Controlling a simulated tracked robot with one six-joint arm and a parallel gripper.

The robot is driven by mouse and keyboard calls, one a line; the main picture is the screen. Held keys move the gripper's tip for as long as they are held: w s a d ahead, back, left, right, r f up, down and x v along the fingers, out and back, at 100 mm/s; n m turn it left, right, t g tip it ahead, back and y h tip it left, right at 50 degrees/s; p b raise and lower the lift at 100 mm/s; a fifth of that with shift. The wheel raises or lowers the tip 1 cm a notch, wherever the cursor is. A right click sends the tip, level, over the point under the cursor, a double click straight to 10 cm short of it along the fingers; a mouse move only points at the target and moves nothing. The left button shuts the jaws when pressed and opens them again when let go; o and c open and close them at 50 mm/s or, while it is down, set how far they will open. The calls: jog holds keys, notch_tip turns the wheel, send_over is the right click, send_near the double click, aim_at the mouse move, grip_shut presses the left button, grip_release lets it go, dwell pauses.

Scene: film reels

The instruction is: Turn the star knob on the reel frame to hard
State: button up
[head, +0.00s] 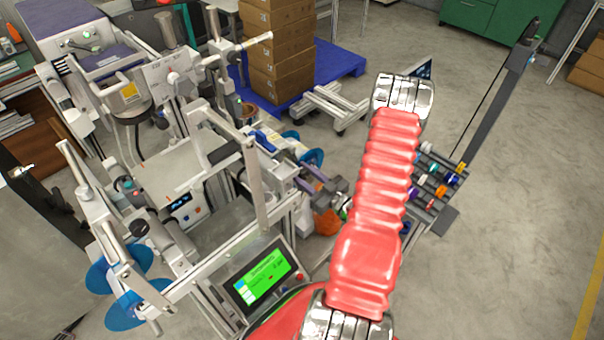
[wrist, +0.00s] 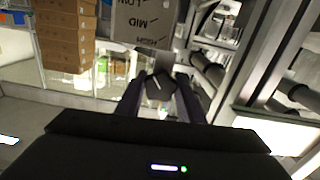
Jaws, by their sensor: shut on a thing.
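In the wrist view, a dark star knob (wrist: 163,92) with a short white mark sits between the fingertips of my gripper (wrist: 158,86). The fingers are shut on it, one on each side, and cover its edges. The white mark slants up to the left. Just beyond the knob is a grey label plate (wrist: 143,18), seen upside down, reading HIGH, MID and LOW; no word "hard" is readable. In the head view, my gripper (head: 310,185) reaches in at the right side of the metal reel frame (head: 262,190); the star knob cannot be made out there.
A green-lit display (head: 262,275) stands at the front of the frame. Blue reel discs (head: 128,308) hang at its lower left. Stacked cartons (head: 278,50) stand on a blue pallet (head: 345,60) behind. A rack of small coloured parts (head: 435,185) is to the right. Floor at far right is clear.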

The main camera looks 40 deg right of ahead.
jog(key=shift+d+m, duration=0.15)
jog(key=shift+m, duration=1.45)
jog(key=o, duration=1.1)
jog(key=shift+c, duration=0.2)
jog(key=shift+s, duration=0.1)
jog(key=s, duration=1.3)
jog(key=shift+s+d, duration=0.2)
jog(key=shift+s, duration=0.15)
